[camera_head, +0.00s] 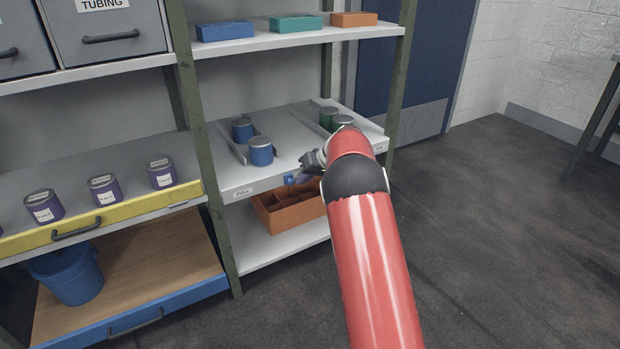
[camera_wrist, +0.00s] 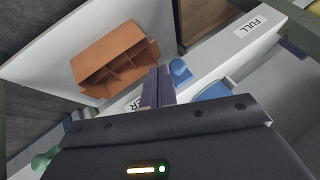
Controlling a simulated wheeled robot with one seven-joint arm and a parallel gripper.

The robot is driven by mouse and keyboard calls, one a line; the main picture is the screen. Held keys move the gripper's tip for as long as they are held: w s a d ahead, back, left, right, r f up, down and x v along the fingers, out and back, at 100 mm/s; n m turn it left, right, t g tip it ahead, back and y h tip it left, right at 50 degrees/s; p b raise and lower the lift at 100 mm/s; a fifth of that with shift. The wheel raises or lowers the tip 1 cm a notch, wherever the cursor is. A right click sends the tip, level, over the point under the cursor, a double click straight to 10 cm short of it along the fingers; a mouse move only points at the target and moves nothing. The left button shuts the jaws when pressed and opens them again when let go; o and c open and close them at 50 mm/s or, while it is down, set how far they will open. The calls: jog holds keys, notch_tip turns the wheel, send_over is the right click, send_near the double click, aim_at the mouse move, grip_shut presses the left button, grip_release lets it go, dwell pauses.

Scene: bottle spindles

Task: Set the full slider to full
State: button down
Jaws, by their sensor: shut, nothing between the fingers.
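The white shelf's front edge carries a FULL label (camera_head: 244,193) at its left end, which also shows in the wrist view (camera_wrist: 251,27). A blue slider knob (camera_head: 289,179) sticks out from this edge, to the right of the label; it also shows in the wrist view (camera_wrist: 180,71). My gripper (camera_wrist: 158,88) is shut and empty. Its fingertips are right beside the blue knob, on the side away from the FULL label. I cannot tell whether they touch it. In the head view my gripper (camera_head: 300,178) is partly hidden by my arm.
Blue cans (camera_head: 261,151) and a green can (camera_head: 328,118) stand on the shelf. An orange divided box (camera_head: 290,216) sits on the shelf below. A green knob (camera_wrist: 42,160) and a partly hidden label (camera_wrist: 134,104) show in the wrist view.

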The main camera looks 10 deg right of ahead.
jog(key=s+a+b, duration=0.2)
jog(key=a+b, duration=0.1)
jog(key=a, duration=0.5)
jog(key=shift+s+a, duration=0.35)
jog(key=shift+s, duration=0.05)
